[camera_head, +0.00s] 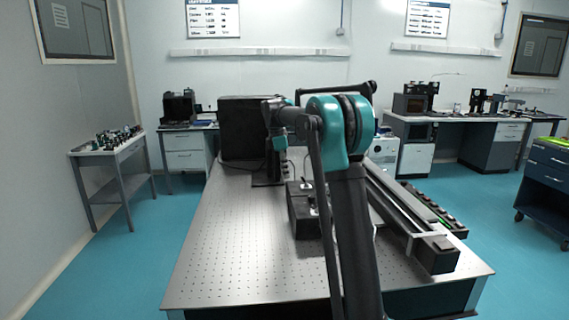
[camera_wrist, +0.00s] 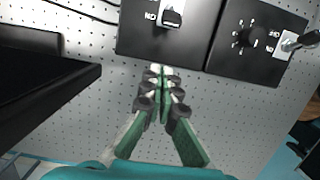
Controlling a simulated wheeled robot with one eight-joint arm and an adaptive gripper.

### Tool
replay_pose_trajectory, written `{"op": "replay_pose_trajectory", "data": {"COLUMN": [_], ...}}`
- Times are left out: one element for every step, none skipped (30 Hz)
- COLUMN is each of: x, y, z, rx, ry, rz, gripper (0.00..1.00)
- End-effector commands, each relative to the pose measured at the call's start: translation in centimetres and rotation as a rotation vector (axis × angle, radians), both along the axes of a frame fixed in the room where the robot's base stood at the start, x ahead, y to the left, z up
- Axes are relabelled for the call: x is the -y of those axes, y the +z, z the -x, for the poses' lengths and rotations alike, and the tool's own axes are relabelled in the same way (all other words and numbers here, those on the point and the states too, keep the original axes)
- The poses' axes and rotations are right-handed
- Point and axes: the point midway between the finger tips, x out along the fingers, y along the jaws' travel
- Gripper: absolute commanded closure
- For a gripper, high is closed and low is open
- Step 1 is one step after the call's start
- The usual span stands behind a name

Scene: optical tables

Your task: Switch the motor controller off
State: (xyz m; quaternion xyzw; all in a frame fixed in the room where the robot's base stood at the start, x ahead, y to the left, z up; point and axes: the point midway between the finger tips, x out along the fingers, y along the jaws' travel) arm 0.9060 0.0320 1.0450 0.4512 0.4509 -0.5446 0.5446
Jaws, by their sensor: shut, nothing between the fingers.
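Two black control boxes lie side by side at the top of the wrist view. The left box (camera_wrist: 137,40) has a metal toggle switch (camera_wrist: 172,15) on a light plate, with small white lettering beside it. The right box (camera_wrist: 226,58) has a round dial (camera_wrist: 245,36) and a toggle switch (camera_wrist: 290,43) at its right. I cannot tell from the lettering which is the motor controller. My gripper (camera_wrist: 162,72) is shut and empty, its green fingers pointing at the near edge of the left box, below its switch. Black boxes (camera_head: 303,222) also show in the head view, partly behind my arm.
The boxes rest on a perforated optical table (camera_head: 235,262). A large black enclosure (camera_head: 243,128) stands at its back, and a long dark rail (camera_head: 410,220) runs along the right. The table's left front is clear. A dark slab (camera_wrist: 40,85) fills the wrist view's left.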

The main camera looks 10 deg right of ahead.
Motion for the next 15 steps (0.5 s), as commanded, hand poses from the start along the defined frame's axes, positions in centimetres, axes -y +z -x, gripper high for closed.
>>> {"op": "replay_pose_trajectory", "data": {"x": [0.2,0.4,0.5,0.6,0.7,1.3,1.8,2.1,2.6,2.9,3.1,3.4,3.6,3.8,3.9], "y": [-1.0,-1.6,-2.4,-2.9,-3.4,-3.2,-2.8,-2.6,-2.4,-2.2,-2.0,-1.8,-1.7,-1.6,-1.5], "z": [0.0,0.0,0.0,0.0,0.0,0.1,0.0,0.0,0.0,0.0,0.0,0.0,0.0,0.0,0.0], "rx": [0.0,0.0,0.0,0.0,0.0,0.0,0.001,0.0,-0.001,-0.001,-0.001,-0.001,-0.001,-0.001,-0.001], "ry": [-0.001,-0.001,-0.001,-0.001,-0.001,-0.002,-0.003,-0.002,-0.002,-0.002,-0.002,-0.001,-0.001,-0.001,0.0], "rz": [0.0,0.0,0.0,0.0,0.0,0.0,0.0,0.0,0.0,0.0,0.0,0.0,0.0,0.0,0.0], "gripper": [1.0,1.0,1.0,1.0,1.0,1.0,1.0,1.0,1.0,1.0,1.0,1.0,1.0,1.0,1.0]}}
